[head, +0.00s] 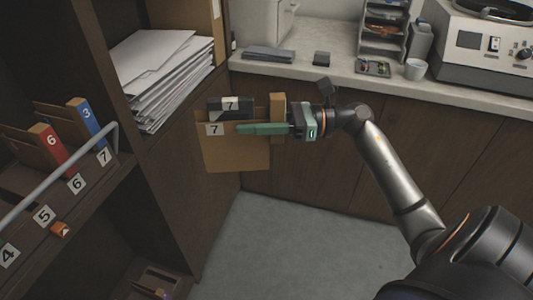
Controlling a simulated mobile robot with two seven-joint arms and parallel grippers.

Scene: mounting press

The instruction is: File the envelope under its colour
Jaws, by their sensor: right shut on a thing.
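My right gripper (264,128) is shut on a brown envelope (238,157), held upright in the air over the floor, in front of the cabinets. A white label with a 7 is on its upper left, and a black piece (243,104) with another 7 stands at its top edge. A green finger crosses its front and hides part of it. On the left shelf (85,205) stand brown folders with a red tab (53,148) marked 6 and a blue tab (88,122) marked 3. The shelf's front edge carries labels 4, 5, 6 and 7. My left gripper is out of view.
A grey rail (62,176) runs along the shelf front. A small orange tag (60,230) is on the edge below label 5. A paper stack (160,75) fills the upper compartment. The floor is clear.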

